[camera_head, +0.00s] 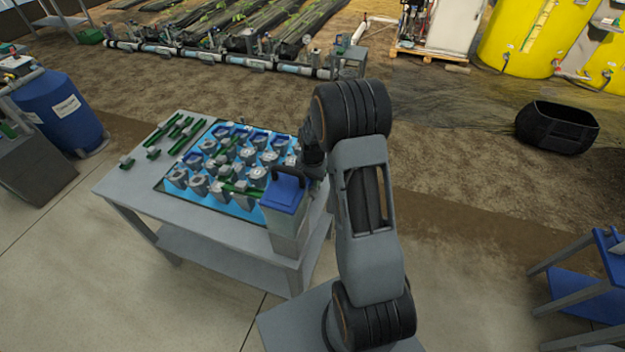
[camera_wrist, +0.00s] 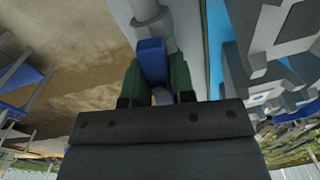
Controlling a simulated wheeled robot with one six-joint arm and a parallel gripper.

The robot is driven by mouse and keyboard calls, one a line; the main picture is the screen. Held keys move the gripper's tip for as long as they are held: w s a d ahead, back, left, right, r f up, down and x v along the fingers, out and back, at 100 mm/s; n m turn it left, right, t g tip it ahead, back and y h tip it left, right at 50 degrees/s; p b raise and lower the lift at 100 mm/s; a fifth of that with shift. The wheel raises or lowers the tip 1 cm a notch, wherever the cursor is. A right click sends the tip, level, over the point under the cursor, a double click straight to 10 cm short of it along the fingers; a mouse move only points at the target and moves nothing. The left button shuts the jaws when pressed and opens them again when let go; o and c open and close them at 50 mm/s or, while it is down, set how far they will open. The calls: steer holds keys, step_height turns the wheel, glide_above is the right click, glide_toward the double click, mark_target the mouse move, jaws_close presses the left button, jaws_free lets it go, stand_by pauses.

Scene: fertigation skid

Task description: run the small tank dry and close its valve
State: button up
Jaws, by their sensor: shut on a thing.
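My gripper (camera_head: 311,152) is at the right edge of the work table in the head view, mostly hidden by my own arm. In the wrist view, the green fingers of my gripper (camera_wrist: 153,88) are shut on a blue lever-like piece (camera_wrist: 151,52), close to a grey pipe-like part (camera_wrist: 150,14). I cannot tell for certain that it is a valve handle. Yellow tanks stand at the back right, a large one (camera_head: 535,30) and a partly cut-off one (camera_head: 606,72). I cannot tell which tank is the small one, nor any liquid level.
The grey table (camera_head: 125,190) carries a blue tray (camera_head: 238,207) of grey and blue fittings, with green pieces (camera_head: 180,130) beside it. A grey box with a blue lid (camera_head: 284,193) stands at its near right corner. A blue drum (camera_head: 62,110) stands left, a black tub (camera_head: 556,128) right.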

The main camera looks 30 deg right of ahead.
steer(key=m, duration=0.8)
steer(key=shift+m+b, duration=0.3)
steer(key=shift+b, duration=0.1)
steer(key=m, duration=0.9)
steer(key=shift+b, duration=0.3)
steer(key=o, duration=1)
steer(key=shift+c, duration=0.2)
step_height(320, 180, up, 10)
steer(key=p, duration=0.6)
steer(key=shift+p, duration=0.4)
